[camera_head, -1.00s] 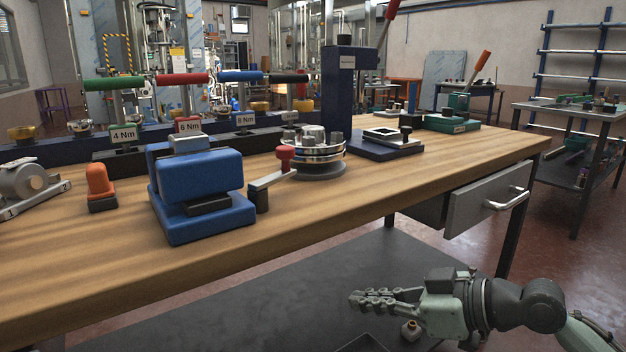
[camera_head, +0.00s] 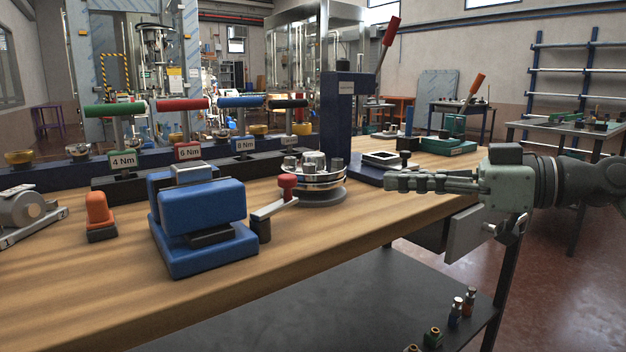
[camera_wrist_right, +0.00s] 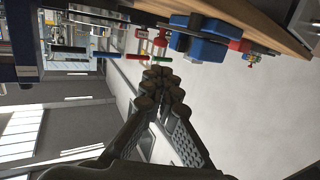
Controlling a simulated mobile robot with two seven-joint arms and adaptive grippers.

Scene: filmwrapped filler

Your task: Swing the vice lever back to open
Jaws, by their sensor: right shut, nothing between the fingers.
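The blue vice (camera_head: 203,215) stands on the wooden bench, left of centre in the head view. Its grey lever (camera_head: 272,209) sticks out on the right side, slanting up to a red knob (camera_head: 287,183). My right gripper (camera_head: 388,182) is shut and empty, above the bench's front edge. My left gripper is not in view.
A round metal fixture (camera_head: 315,180) stands just behind the knob. A dark blue press (camera_head: 345,125) rises behind it. An orange-capped piece (camera_head: 98,212) sits left of the vice. Coloured T-handles (camera_head: 182,104) line the back. The bench front (camera_head: 330,225) is clear.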

